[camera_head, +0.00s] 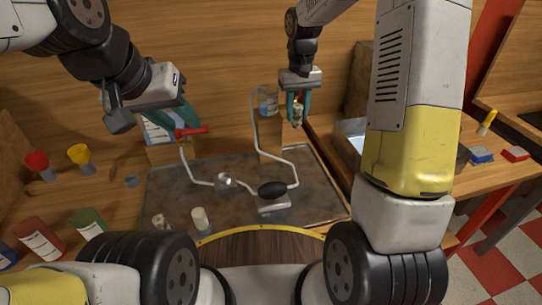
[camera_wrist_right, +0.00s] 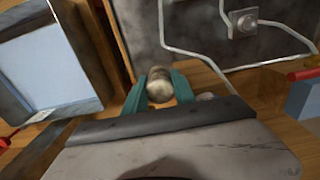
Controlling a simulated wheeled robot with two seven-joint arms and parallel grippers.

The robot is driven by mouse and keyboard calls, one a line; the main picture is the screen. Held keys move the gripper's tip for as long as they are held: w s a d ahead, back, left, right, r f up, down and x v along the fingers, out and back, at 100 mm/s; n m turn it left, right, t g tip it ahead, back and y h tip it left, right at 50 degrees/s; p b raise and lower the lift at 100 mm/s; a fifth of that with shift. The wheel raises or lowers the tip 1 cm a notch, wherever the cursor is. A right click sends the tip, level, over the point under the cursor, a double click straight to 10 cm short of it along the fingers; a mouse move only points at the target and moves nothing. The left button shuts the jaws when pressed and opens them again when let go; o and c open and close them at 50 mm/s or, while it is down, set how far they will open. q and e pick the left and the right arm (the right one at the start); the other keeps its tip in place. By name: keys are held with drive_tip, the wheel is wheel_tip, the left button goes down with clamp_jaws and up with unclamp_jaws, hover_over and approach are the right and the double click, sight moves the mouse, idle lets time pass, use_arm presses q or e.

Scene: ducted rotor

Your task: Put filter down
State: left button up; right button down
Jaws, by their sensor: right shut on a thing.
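My right gripper (camera_head: 298,108) is shut on a small pale cylindrical piece, which looks like the filter (camera_head: 297,114). It holds it upright above the back right of the grey mat, beside a wooden block. In the right wrist view the filter's rounded end (camera_wrist_right: 159,84) shows between the teal fingertips. My left gripper (camera_head: 185,117) is at the back left, close to a red handle (camera_head: 191,131); I cannot tell whether it is open or touching the handle. The filter's lower end and what lies straight below it are unclear.
The grey mat (camera_head: 240,222) carries bent white tubing (camera_head: 292,165), a round metal fitting (camera_head: 224,180), a dark oval knob (camera_head: 272,189) and a small white cylinder (camera_head: 200,219). A blue-lined bin (camera_wrist_right: 50,62) stands right of the mat. Bottles and coloured caps crowd the left.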

sight(296, 124)
wheel_tip(296, 124, down, 17)
drive_tip(key=shift+r, duration=0.1)
idle(0.3)
drive_tip(key=c, duration=1)
unclamp_jaws()
drive_tip(key=shift+c, duration=0.2)
wheel_tip(296, 124, up, 12)
drive_tip(key=shift+r, duration=0.1)
drive_tip(key=s+d+r+t+y, duration=0.1)
drive_tip(key=s+r+t, duration=0.2)
drive_tip(key=s+r, duration=0.6)
drive_tip(key=s+d+r+m+t+y, duration=0.1)
drive_tip(key=s+r+t, duration=0.2)
drive_tip(key=s+r, duration=0.6)
drive_tip(key=s, duration=0.7)
drive_tip(key=shift+d+r+m, duration=0.25)
drive_tip(key=shift+m, duration=0.05)
